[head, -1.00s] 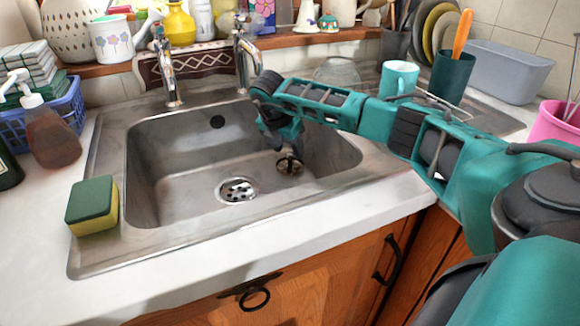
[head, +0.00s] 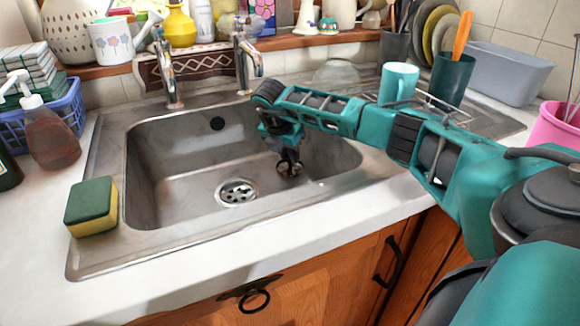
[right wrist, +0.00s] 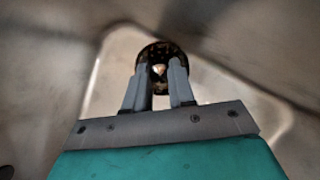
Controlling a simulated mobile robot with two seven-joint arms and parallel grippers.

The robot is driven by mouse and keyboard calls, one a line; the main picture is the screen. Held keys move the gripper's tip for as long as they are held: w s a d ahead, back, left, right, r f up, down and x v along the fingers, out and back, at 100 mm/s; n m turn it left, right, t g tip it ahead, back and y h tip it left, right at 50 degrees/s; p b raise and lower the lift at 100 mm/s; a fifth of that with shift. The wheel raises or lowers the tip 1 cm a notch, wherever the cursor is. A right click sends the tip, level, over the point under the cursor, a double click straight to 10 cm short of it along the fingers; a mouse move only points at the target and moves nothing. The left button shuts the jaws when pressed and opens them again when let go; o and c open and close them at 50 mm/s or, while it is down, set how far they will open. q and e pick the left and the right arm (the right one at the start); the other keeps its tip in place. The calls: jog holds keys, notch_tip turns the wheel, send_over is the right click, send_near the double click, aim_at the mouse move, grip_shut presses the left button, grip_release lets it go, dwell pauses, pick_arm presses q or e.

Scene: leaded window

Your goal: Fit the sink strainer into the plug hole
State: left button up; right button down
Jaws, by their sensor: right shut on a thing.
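The sink strainer (head: 289,168) is a small round dark, brassy piece inside the steel sink basin. My right gripper (head: 288,162) is shut on it and holds it to the right of the plug hole (head: 238,191). In the right wrist view the strainer (right wrist: 160,66) shows between and beyond the two grey fingertips (right wrist: 162,74), with a brassy knob in its middle. The plug hole is a bright ring with dark openings in the basin floor, and nothing covers it. I cannot tell how high the strainer is above the floor. My left gripper is out of view.
The basin walls and rim (head: 105,215) surround my right gripper. Two taps (head: 168,75) stand at the back. A sponge (head: 92,206) lies at the left rim, beside a soap bottle (head: 48,135). A teal mug (head: 398,82) stands behind my right arm.

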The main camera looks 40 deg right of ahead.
aim_at(288, 157)
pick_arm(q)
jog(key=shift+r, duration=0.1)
pick_arm(e)
jog(key=shift+r, duration=0.1)
jog(key=shift+a+r, duration=0.15)
jog(key=shift+r, duration=0.05)
notch_tip(288, 157, up, 6)
jog(key=shift+r+p, duration=0.2)
jog(key=shift+p, duration=0.45)
jog(key=a, duration=1.9)
jog(key=w+d+r+n+t+y+p, duration=0.2)
jog(key=d+r+n+t+y+p, duration=0.15)
jog(key=r+n, duration=0.8)
jog(key=shift+m+g+h, duration=0.25)
jog(key=shift+h, duration=0.1)
jog(key=f, duration=0.6)
jog(key=f+b, duration=0.1)
jog(key=f, duration=0.5)
jog(key=d+f+b, duration=0.1)
jog(key=f, duration=0.6)
jog(key=shift+w+f, duration=0.1)
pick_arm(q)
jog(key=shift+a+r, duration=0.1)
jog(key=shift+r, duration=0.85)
pick_arm(e)
jog(key=shift+f, duration=0.15)
